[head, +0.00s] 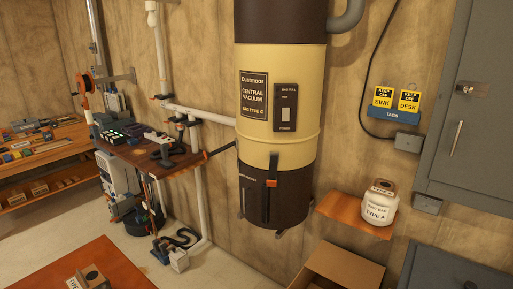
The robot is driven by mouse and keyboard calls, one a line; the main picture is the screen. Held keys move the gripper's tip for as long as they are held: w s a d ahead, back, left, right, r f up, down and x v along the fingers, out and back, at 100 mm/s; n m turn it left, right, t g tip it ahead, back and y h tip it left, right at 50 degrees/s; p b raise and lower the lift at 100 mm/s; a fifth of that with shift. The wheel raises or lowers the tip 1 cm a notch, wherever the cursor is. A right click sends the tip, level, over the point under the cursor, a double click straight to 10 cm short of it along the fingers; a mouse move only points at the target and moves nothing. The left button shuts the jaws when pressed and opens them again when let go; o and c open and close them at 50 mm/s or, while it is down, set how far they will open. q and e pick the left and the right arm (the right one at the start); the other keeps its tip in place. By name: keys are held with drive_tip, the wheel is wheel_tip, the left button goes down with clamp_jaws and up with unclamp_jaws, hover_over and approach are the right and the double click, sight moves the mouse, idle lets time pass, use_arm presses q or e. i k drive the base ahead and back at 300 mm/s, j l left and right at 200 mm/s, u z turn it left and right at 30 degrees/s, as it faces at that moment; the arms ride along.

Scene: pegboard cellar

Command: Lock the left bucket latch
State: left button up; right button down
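The central vacuum (278,95) is a tall cream cylinder on the wall, with a dark brown bucket (290,200) at its bottom. An orange latch tab (272,183) shows on the front of the bucket near its top rim, above a dark vertical strip. A dark upright fitting (241,200) shows at the bucket's left edge; whether it is a latch, and whether anything is locked, I cannot tell. The bucket's right and back sides are hidden. Neither of my grippers is in view.
An open cardboard box (340,270) stands below. An orange-brown table (90,265) is at front left. A cluttered side shelf (180,165) and grey cabinet (465,120) flank the vacuum.

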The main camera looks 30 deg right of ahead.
sight(231, 143)
drive_tip(key=z, duration=0.8)
